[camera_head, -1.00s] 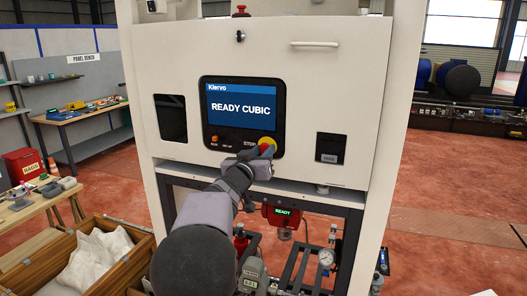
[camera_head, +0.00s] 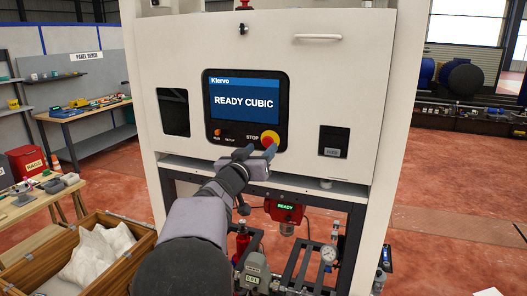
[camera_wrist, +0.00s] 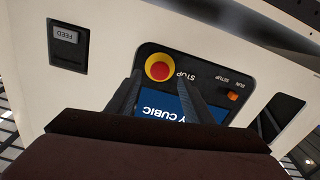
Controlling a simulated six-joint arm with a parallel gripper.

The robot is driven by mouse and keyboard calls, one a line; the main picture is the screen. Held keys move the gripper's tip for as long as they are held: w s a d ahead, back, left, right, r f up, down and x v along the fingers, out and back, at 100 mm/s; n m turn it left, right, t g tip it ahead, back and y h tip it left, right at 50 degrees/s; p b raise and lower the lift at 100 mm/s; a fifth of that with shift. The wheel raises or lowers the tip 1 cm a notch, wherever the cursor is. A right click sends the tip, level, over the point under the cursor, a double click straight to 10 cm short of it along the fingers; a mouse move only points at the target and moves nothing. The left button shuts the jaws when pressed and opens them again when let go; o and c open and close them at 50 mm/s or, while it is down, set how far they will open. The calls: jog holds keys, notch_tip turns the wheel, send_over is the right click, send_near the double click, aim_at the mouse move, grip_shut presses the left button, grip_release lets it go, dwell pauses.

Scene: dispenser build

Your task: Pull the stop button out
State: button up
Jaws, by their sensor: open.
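The stop button (camera_head: 269,140) is a red mushroom knob on a yellow ring, at the lower right of the dark control panel (camera_head: 222,137). Its screen reads "READY CUBIC". The word STOP is printed beside the button. In the wrist view the whole stop button (camera_wrist: 159,68) shows, ahead of and between the finger tips and a little toward the left one. My gripper (camera_head: 258,152) is open and empty, its fingers just below the button in the head view. The fingers (camera_wrist: 158,85) appear apart from the knob. Whether the button is pushed in or out I cannot tell.
An orange RUN/SETUP switch (camera_head: 217,132) is at the panel's lower left. A FEED slot (camera_head: 333,142) is to the right. A ledge (camera_head: 300,180) runs below the panel, with a red READY unit (camera_head: 284,210) under it.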

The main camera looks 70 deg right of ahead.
jog(key=shift+a+b, duration=0.3)
jog(key=shift+a, duration=1.25)
